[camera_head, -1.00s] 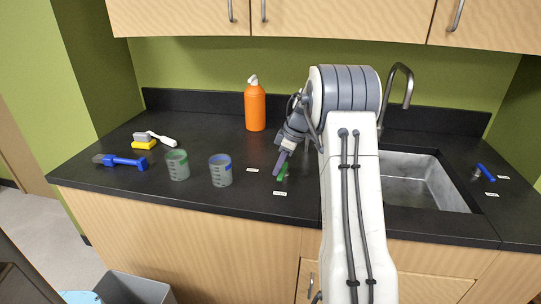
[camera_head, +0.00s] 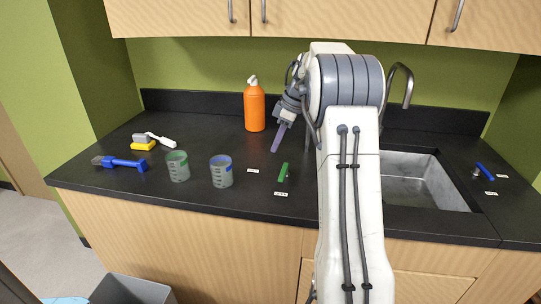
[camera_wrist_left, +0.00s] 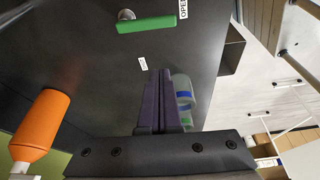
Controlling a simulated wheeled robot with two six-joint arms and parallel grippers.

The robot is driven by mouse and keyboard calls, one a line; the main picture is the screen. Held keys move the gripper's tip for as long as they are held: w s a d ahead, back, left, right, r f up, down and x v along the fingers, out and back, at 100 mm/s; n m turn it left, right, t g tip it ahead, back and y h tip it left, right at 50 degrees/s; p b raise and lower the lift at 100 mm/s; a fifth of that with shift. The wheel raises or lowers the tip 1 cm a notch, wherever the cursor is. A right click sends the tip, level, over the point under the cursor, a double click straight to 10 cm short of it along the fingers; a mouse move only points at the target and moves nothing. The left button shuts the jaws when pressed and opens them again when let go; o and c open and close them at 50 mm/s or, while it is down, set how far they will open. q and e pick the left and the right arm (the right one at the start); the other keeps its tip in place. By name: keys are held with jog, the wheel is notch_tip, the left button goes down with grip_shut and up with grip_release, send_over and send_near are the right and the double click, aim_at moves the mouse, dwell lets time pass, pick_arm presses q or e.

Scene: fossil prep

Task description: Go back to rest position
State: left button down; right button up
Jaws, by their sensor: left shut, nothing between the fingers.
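My left gripper (camera_head: 277,148) is shut and empty. It hangs in the air above the black counter (camera_head: 225,146), up and behind the green-handled tool. Its closed dark fingers also show in the left wrist view (camera_wrist_left: 160,75). My right gripper is not in view.
An orange bottle (camera_head: 255,107) stands near the back wall, left of my gripper. Two measuring cups, green-banded (camera_head: 178,167) and blue-banded (camera_head: 221,172), stand left of the green tool. A blue-handled brush (camera_head: 122,163) lies farther left. The sink (camera_head: 420,180) is at right.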

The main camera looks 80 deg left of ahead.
pick_arm(q)
jog(key=shift+w+d+r, duration=0.1)
jog(key=shift+w+r, duration=0.05)
jog(key=shift+r, duration=0.3)
dwell(0.3)
